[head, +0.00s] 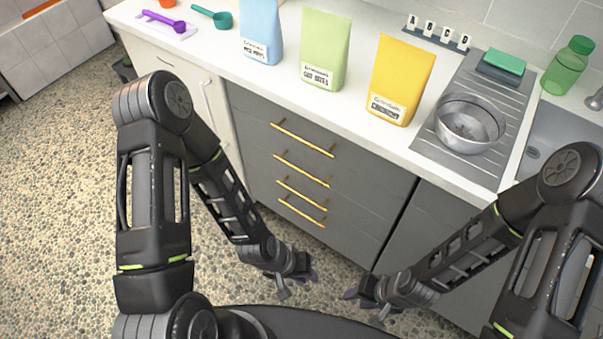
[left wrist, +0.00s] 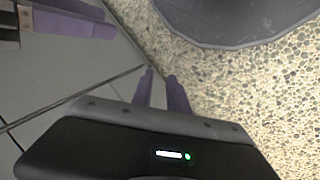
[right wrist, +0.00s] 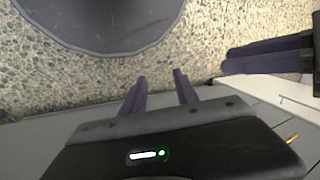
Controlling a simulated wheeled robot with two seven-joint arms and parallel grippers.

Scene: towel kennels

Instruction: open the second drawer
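A grey drawer unit (head: 340,185) stands under the white counter, with several stacked drawer fronts and gold bar handles. The second drawer's handle (head: 301,171) is second from the top. All the drawer fronts look flush and closed. My left gripper (head: 302,278) hangs low in front of the unit, below and apart from the handles. Its fingers (left wrist: 160,85) are a little apart with nothing between them. My right gripper (head: 362,296) is low and to the right, also empty, with its fingers (right wrist: 160,85) apart. A bit of gold handle (right wrist: 292,139) shows in the right wrist view.
The counter (head: 350,100) holds blue, green (head: 325,48) and yellow (head: 402,80) bags, a metal bowl (head: 468,122) on a drainer, scoops and letter blocks. A white cabinet (head: 180,75) adjoins on the left. Pebbled floor (head: 60,200) lies free at left. My two grippers are close together.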

